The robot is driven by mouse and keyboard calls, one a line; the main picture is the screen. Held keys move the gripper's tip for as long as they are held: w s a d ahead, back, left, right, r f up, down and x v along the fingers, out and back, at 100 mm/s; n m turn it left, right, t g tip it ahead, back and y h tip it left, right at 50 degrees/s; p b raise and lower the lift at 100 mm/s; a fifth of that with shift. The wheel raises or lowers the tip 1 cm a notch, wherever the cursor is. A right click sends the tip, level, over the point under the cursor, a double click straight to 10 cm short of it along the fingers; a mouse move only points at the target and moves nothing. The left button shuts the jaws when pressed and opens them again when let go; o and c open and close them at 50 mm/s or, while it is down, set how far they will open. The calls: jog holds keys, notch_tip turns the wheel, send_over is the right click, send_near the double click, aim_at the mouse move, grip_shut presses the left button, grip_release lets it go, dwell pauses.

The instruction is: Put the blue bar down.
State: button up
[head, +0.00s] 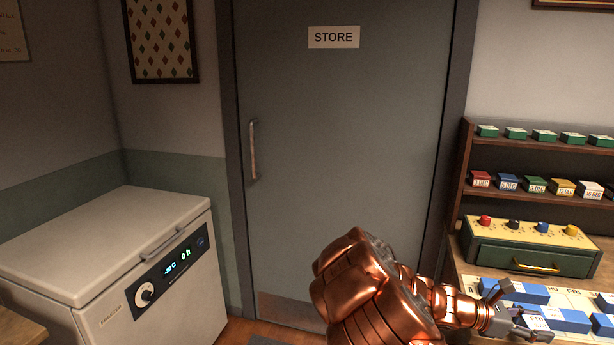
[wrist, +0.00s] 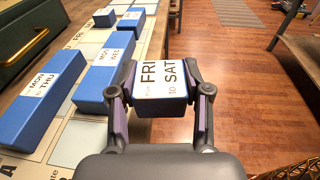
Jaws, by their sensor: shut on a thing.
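The blue bar (wrist: 160,110), with a white label reading FRI to SAT, is in my gripper (wrist: 161,82) in the wrist view. My gripper is shut on it, one finger on each side. In that view the bar overlaps the table's edge, and floor shows to the right of it. In the head view my gripper (head: 508,316) is at the lower right, over the near part of a pale board marked with days (head: 559,298). I cannot tell how high the bar is above the board, or whether it touches.
Several other labelled blue bars lie on the board, one (wrist: 40,98) reading MON to THU. A green drawer box (head: 530,250) with coloured knobs stands behind the board. Shelves (head: 540,150) hold small boxes. A white chest freezer (head: 110,265) stands left, a grey door (head: 340,150) behind.

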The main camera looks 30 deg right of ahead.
jog(key=w+a+n+t+h+p, duration=0.1)
jog(key=w+a+n+t, duration=0.4)
jog(key=w, duration=0.6)
jog(key=w+a+n+t+h, duration=0.1)
jog(key=w+a+t+h, duration=0.1)
jog(key=w+a, duration=0.7)
jog(key=w+a+n+t+h+p, duration=0.15)
jog(key=w+a+t, duration=0.25)
jog(key=w, duration=0.9)
jog(key=w+a+n+t+y, duration=0.1)
jog(key=w+a+n+t, duration=0.3)
jog(key=a, duration=0.7)
jog(key=w+a+f+n+t+y, duration=0.1)
jog(key=w+a+n+t, duration=0.3)
jog(key=a, duration=0.8)
jog(key=w+a+n+t+y, duration=0.1)
jog(key=w+a+t+y, duration=0.1)
jog(key=w+a, duration=0.65)
notch_tip(320, 180, up, 14)
jog(key=a+n+t+y, duration=0.2)
jog(key=n+t+y, duration=0.3)
jog(key=n+y, duration=0.1)
jog(key=shift+a+f+y, duration=0.25)
jog(key=shift+a+y, duration=0.15)
jog(key=shift+y, duration=0.45)
jog(key=shift+n, duration=0.25)
